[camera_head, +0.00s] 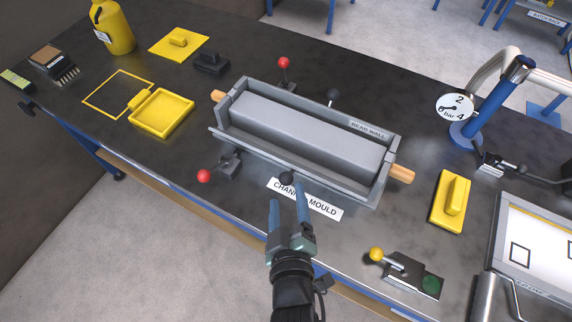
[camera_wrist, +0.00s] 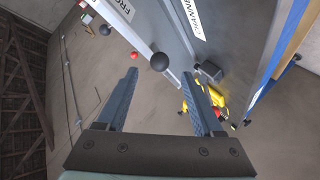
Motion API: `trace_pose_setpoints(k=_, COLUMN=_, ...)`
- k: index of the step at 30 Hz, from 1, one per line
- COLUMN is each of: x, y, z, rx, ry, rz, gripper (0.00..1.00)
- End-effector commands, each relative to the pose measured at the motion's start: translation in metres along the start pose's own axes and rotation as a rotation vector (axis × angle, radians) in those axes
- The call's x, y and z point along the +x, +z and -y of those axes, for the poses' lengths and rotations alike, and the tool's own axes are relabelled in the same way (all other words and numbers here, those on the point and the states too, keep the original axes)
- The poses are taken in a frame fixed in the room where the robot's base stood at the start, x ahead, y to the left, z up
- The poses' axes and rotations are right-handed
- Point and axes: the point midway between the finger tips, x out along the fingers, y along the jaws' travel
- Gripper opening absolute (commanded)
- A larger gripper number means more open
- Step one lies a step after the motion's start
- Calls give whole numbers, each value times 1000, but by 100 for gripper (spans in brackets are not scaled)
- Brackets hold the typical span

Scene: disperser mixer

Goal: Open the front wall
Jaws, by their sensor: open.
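The grey channel mould (camera_head: 300,125) lies on the dark bench, with a long grey block inside it. Its front wall (camera_head: 330,186) runs along the near side and looks upright against the mould. A black ball knob (camera_head: 287,178) sticks out from the front wall; it also shows in the wrist view (camera_wrist: 159,62). My gripper (camera_head: 287,200) is open and empty, with its fingertips just short of the knob. In the wrist view the knob appears between the fingertips, and I cannot tell whether they touch it. A red-ball clamp lever (camera_head: 203,176) is at the mould's front left, swung outward.
Another red-ball lever (camera_head: 284,62) and a black knob (camera_head: 333,95) stand behind the mould. Wooden handles (camera_head: 401,174) project from its ends. A yellow float (camera_head: 451,202) and a yellow-knobbed lever unit (camera_head: 410,275) lie to the right, a yellow tray (camera_head: 161,112) to the left.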

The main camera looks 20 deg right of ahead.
Motion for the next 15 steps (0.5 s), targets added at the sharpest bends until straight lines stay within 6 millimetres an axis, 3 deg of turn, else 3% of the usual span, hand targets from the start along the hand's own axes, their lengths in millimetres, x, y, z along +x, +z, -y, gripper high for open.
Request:
trace_pose_setpoints(k=9, x=58, y=-1, z=-1, rx=1, ry=2, rz=-1, gripper=68)
trace_pose_setpoints(k=15, x=86, y=0, z=-1, rx=2, ry=1, rz=0, gripper=68)
